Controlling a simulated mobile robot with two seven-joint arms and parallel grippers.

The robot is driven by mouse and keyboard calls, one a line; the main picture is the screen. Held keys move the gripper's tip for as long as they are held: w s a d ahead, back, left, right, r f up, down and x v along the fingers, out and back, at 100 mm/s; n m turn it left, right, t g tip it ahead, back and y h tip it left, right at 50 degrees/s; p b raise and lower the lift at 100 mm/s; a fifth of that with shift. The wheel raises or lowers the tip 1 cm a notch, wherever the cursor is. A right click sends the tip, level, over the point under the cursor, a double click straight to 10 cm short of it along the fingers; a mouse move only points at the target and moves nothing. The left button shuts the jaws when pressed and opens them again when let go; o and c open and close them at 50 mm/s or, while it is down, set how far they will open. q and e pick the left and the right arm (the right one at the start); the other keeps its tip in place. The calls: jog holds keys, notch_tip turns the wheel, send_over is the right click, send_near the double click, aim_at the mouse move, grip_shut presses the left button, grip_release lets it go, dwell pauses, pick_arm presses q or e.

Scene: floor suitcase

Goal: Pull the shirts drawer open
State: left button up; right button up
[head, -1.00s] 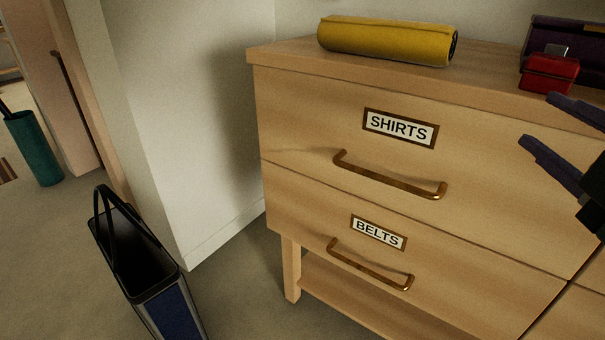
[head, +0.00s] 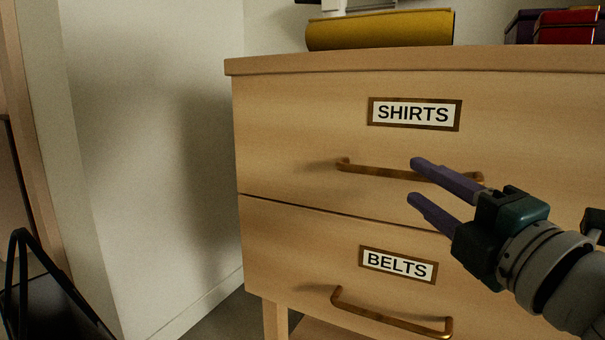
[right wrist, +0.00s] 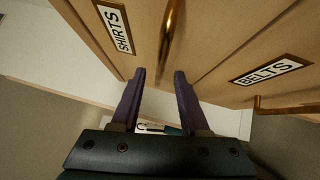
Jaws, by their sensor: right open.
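The shirts drawer (head: 290,130) is shut, its front flush with the wooden dresser. Its brass bar handle (head: 375,171) runs below the SHIRTS label (head: 415,114); the right part is partly hidden behind my upper finger. My right gripper (head: 414,181) is open and empty, in front of the drawer near the handle. In the right wrist view the handle (right wrist: 170,35) lies ahead of the open fingertips (right wrist: 160,74), roughly in line with the gap between them. I see no contact with it. My left gripper is out of view.
The belts drawer (head: 290,245) with its own handle (head: 390,316) is shut below. A yellow roll (head: 380,31) and a red box (head: 567,27) sit on top. A dark bag (head: 45,295) stands on the floor at the left. A white wall (head: 150,150) is left of the dresser.

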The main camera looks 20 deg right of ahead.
aim_at(409, 178)
jog(key=shift+w+d+r, duration=0.1)
jog(key=shift+w+r, duration=0.05)
jog(key=shift+w, duration=0.95)
jog(key=shift+w+r, duration=0.1)
jog(key=shift+w, duration=1)
jog(key=shift+c, duration=0.3)
grip_shut()
